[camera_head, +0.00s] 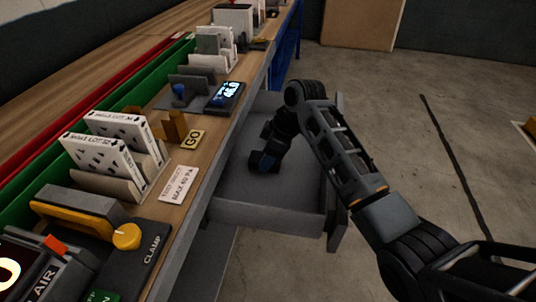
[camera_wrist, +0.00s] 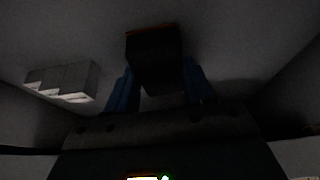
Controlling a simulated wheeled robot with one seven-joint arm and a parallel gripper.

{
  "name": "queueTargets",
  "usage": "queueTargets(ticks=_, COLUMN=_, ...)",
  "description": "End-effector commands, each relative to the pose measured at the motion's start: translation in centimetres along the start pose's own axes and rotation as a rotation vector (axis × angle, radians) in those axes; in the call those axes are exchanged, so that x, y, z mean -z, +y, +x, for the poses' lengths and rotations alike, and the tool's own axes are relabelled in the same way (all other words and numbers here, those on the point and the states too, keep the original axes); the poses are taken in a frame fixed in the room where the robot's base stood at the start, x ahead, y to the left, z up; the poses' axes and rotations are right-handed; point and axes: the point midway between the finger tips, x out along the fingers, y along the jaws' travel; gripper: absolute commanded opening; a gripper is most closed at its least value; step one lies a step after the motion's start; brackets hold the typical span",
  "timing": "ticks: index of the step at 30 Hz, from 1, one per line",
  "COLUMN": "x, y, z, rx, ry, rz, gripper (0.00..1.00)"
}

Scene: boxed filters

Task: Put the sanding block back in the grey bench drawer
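The grey bench drawer (camera_head: 265,213) is pulled open from under the bench, and its floor shows mostly bare. My gripper (camera_head: 266,162) points down inside the drawer, towards its far half. In the wrist view a dark block with an orange edge, which looks like the sanding block (camera_wrist: 155,60), sits between the blue fingers of my gripper (camera_wrist: 160,88). Both fingers appear to touch its sides. The picture is dark, and I cannot tell whether the block touches the drawer floor. In the head view my gripper mostly hides it.
A pale stepped object (camera_wrist: 62,82) lies left of the fingers in the wrist view. The bench top (camera_head: 200,165) beside the drawer holds boxed filters (camera_head: 105,160), a clamp panel (camera_head: 130,262) and a small lit display (camera_head: 226,95). Open floor (camera_head: 400,130) lies to the right.

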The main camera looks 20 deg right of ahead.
Motion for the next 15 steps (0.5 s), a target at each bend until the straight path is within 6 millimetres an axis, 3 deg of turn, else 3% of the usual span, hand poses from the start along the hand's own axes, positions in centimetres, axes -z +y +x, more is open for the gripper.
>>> queueTargets(ticks=8, x=-0.01, y=-0.02, z=0.02, rx=0.001, ry=0.000, rz=0.000, gripper=0.78)
queueTargets(ticks=15, x=0.03, y=-0.01, z=-0.07, rx=0.000, ry=0.000, rz=0.000, gripper=0.78)
